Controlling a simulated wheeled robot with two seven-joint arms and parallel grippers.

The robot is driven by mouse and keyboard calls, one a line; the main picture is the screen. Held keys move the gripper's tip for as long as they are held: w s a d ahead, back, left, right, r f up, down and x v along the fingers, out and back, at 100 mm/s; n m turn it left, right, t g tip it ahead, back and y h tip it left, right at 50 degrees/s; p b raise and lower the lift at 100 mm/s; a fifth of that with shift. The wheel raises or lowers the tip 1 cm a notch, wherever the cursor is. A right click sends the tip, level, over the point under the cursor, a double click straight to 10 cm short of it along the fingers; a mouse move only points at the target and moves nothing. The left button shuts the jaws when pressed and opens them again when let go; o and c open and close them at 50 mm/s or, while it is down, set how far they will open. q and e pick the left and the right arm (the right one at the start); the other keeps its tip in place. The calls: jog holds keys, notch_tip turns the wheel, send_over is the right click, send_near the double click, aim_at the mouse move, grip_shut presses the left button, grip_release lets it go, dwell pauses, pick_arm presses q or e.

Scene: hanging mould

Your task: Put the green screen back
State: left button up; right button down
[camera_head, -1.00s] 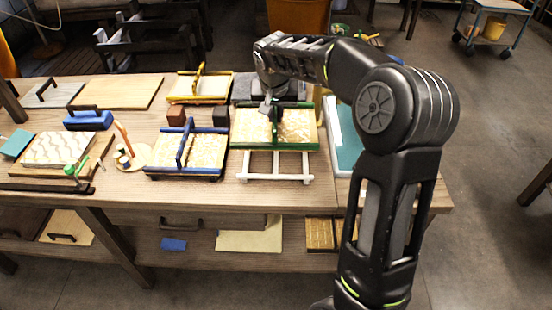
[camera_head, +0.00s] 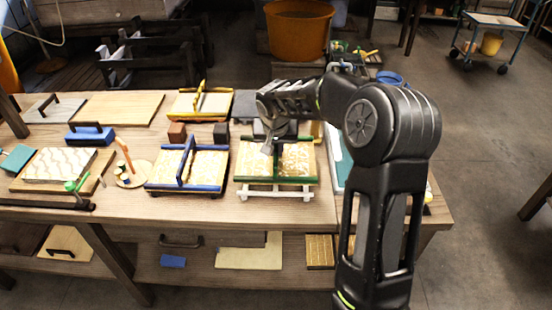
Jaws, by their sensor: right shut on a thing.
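The green screen (camera_head: 298,158) is a pale patterned panel with green edges and a green crossbar handle. It lies about level over the white rack (camera_head: 262,193), whose front bar and feet show below the screen's front edge. I cannot tell whether the screen rests on the rack or hangs just above it. My right gripper (camera_head: 268,143) comes down from behind and is shut on the green screen by its handle; its fingertips are partly hidden. My left gripper is not in view.
The blue-edged screen (camera_head: 207,170) stands close on the left. A teal-and-white tray (camera_head: 341,165) lies right, partly behind my arm. An orange tub (camera_head: 299,35) stands beyond the table.

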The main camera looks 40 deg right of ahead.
jog(key=shift+f, duration=1.85)
jog(key=shift+f, duration=0.25)
jog(key=c, duration=1.5)
grip_release()
jog(key=shift+r, duration=0.1)
jog(key=shift+r, duration=0.35)
jog(key=v, duration=1.1)
jog(key=shift+s+a+r+b, duration=0.15)
jog(key=shift+a+r+b, duration=0.05)
jog(key=shift+r+b, duration=0.15)
jog(key=shift+f, duration=0.1)
